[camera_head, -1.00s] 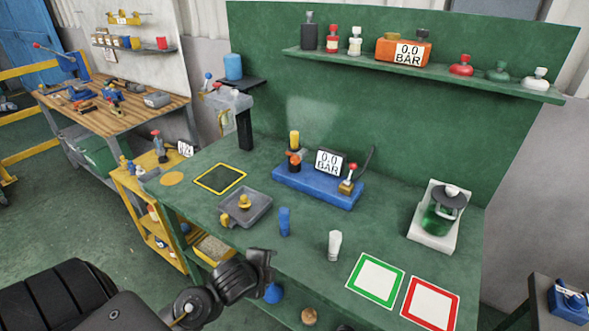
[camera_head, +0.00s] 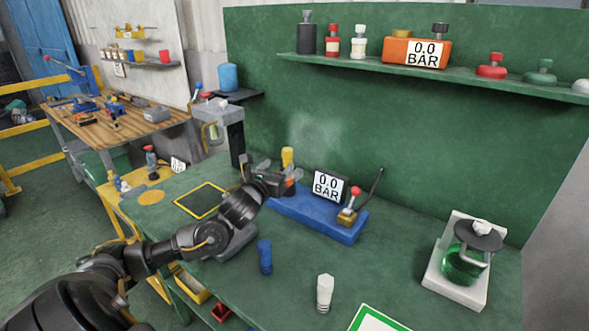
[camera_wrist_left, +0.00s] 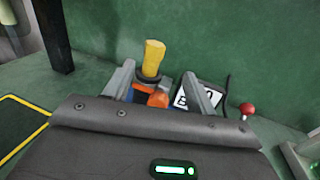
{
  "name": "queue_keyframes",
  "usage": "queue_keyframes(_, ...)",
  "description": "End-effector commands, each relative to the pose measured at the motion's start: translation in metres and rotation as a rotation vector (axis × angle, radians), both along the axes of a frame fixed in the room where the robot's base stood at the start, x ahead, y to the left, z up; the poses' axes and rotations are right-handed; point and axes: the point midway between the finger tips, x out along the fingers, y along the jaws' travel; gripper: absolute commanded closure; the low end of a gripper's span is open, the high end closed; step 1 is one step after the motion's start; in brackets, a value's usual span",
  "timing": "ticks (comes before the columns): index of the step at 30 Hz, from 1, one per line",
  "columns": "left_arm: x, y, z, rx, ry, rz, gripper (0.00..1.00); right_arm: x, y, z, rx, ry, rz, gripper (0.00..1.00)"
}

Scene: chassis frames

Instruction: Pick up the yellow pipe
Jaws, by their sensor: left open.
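The yellow pipe (camera_head: 287,157) stands upright in the holder at the left end of the blue test base (camera_head: 318,217). In the left wrist view the yellow pipe (camera_wrist_left: 153,57) rises from a dark collar with an orange part (camera_wrist_left: 155,97) below it. My left gripper (camera_head: 275,168) is at the pipe, coming from the front left. In the wrist view its two fingers (camera_wrist_left: 160,80) are apart, one on each side of the pipe's lower part, with gaps showing. The gripper hides much of the holder in the head view. My right gripper is not in view.
A 0.0 BAR display (camera_head: 327,185) and a red-knobbed lever (camera_head: 354,193) stand right of the pipe on the base. A blue piece (camera_head: 265,256) and a white piece (camera_head: 324,293) stand on the green bench. A green-filled jar (camera_head: 464,262) is at right. The green back panel rises close behind.

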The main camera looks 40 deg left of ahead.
Motion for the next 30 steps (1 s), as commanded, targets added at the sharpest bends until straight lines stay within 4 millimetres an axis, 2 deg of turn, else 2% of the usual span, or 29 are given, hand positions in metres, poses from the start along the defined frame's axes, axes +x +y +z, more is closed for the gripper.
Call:
queue_keyframes(3,-0.002,0.004,-0.001,0.020,-0.003,0.005,0.44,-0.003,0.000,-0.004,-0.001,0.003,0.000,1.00)
queue_keyframes(7,0.000,0.011,0.002,0.021,-0.003,0.015,0.44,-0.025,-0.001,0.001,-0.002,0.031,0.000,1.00)
queue_keyframes(9,0.007,0.017,0.004,0.019,-0.004,0.022,0.44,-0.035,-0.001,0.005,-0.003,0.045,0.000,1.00)
queue_keyframes(12,0.022,0.023,0.004,0.017,-0.003,0.024,0.44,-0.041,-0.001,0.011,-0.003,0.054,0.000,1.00)
queue_keyframes(18,0.043,0.028,0.001,0.016,-0.002,0.020,0.44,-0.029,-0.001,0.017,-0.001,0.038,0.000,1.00)
queue_keyframes(23,0.046,0.028,0.000,0.015,-0.003,0.018,0.44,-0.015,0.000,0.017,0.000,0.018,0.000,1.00)
queue_keyframes(30,0.072,0.040,0.003,0.015,-0.001,0.019,0.44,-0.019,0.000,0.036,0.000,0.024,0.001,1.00)
